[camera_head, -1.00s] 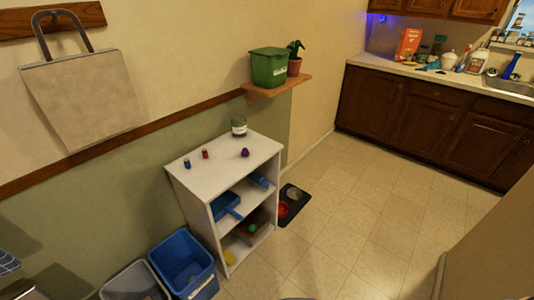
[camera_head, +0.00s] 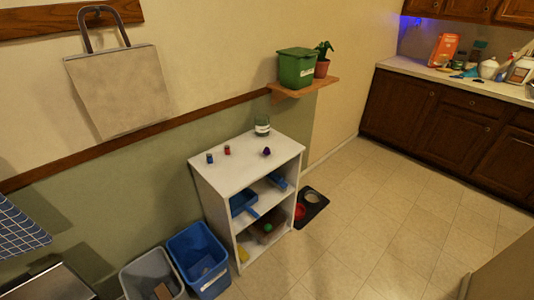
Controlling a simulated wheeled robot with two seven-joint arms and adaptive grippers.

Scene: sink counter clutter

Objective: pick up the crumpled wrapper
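I cannot make out a crumpled wrapper for certain. A small purple item (camera_head: 267,151), too small to identify, lies on top of the white shelf unit (camera_head: 228,179). A small red item (camera_head: 227,150) and a small dark blue item (camera_head: 210,158) stand to its left, and a jar (camera_head: 262,126) stands at the back. On the far counter (camera_head: 445,73), several items are crowded together, with an orange-red box (camera_head: 444,49) among them. Neither of my grippers is in view.
A blue bin (camera_head: 198,258) and a grey bin (camera_head: 150,272) stand left of the shelf unit. A dark mat (camera_head: 314,199) with bowls lies to its right. A wall shelf (camera_head: 303,88) holds a green bin (camera_head: 297,68). The tiled floor (camera_head: 390,215) is open toward the cabinets.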

